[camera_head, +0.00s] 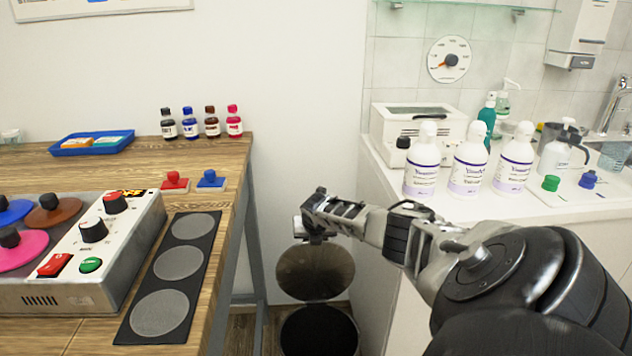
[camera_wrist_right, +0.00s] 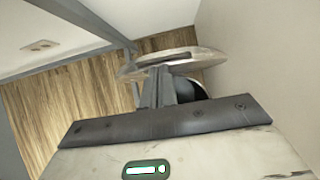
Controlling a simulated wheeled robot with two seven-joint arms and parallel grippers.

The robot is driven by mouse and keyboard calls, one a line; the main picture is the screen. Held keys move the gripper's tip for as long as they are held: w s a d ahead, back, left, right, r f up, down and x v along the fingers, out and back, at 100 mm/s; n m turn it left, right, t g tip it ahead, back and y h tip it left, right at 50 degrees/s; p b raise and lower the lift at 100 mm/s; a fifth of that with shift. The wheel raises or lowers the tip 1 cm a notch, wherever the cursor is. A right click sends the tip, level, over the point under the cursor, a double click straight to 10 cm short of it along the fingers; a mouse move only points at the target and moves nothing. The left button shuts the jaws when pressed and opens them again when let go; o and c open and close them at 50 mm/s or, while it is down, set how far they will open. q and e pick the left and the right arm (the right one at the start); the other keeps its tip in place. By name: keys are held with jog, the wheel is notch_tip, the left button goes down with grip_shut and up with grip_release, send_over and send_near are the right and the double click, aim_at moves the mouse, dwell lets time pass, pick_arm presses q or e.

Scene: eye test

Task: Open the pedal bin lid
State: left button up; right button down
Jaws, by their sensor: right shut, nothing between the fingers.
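The pedal bin stands on the floor in the gap between the wooden table and the white counter. Its round metal lid (camera_head: 315,274) is raised, with its inner face showing, and the dark mouth of the bin (camera_head: 320,332) is open below it. The lid also shows nearly edge-on in the right wrist view (camera_wrist_right: 150,63). My right gripper (camera_head: 314,238) is at the top edge of the lid, shut and empty. In the right wrist view its fingers (camera_wrist_right: 167,85) overlap the lid; I cannot tell whether they touch it. My left gripper is not in view.
The wooden table (camera_head: 225,165) at left holds a control box (camera_head: 115,240), a black mat with grey discs and small bottles. The white counter (camera_head: 395,180) at right holds several white bottles and a white box. The wall is close behind the bin.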

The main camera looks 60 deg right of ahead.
notch_tip(320, 180, up, 9)
jog(key=w+d+p, duration=0.1)
jog(key=shift+d+r, duration=0.15)
jog(key=shift+r, duration=0.05)
